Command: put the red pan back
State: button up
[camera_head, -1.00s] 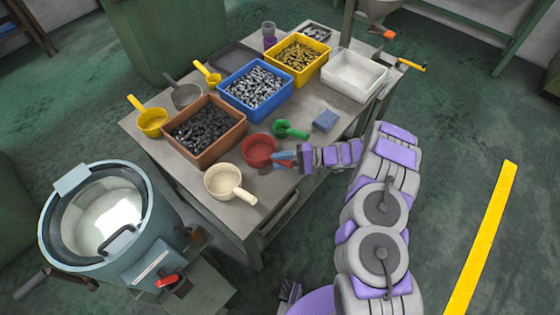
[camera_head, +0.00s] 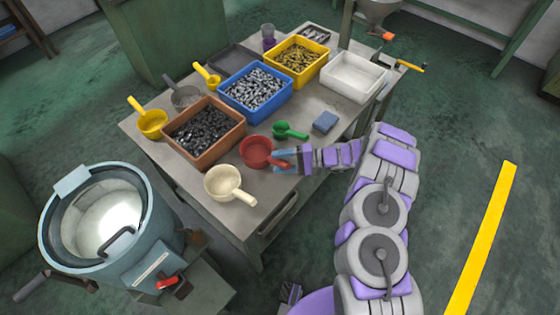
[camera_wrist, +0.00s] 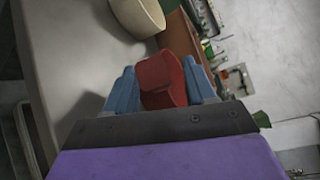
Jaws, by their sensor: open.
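The red pan (camera_head: 256,151) sits on the grey worktable (camera_head: 300,118), in front of the brown bin, with its handle pointing right toward my gripper. My gripper (camera_head: 284,158) is open, low over the table edge side, at the handle. In the wrist view the red pan's handle (camera_wrist: 163,80) lies between the two blue fingers of my gripper (camera_wrist: 165,88), with the fingers apart on either side. The rest of the pan is mostly hidden in the wrist view.
A cream pan (camera_head: 222,183) is close to the left of the red pan. Brown (camera_head: 204,150), blue (camera_head: 256,106) and yellow (camera_head: 297,82) bins of parts fill the middle. A blue-grey drum (camera_head: 150,215) stands left.

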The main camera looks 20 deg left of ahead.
jog(key=p+v, duration=0.2)
jog(key=v, duration=0.9)
jog(key=shift+w, duration=0.1)
jog(key=s+r+n+g+h, duration=0.1)
jog(key=s+r+h, duration=0.1)
jog(key=s+r, duration=0.45)
jog(key=s+r+n+g+h, duration=0.1)
jog(key=s+r+h, duration=0.15)
jog(key=r, duration=0.65)
jog(key=s+r+n+g+h, duration=0.1)
jog(key=s+r+h, duration=0.1)
jog(key=s+r, duration=0.45)
jog(key=s+d+r+m+t+h, duration=0.1)
jog(key=s+d+r+t+h, duration=0.2)
jog(key=s+d, duration=0.7)
jog(key=s+d+r+m+t+h, duration=0.1)
jog(key=s+d+r+t+h, duration=0.2)
jog(key=s+d+h, duration=0.3)
jog(key=s+d, duration=0.3)
jog(key=s, duration=0.2)
jog(key=shift+s+d+r, duration=0.25)
jog(key=shift+s+d, duration=0.05)
jog(key=shift+d, duration=0.05)
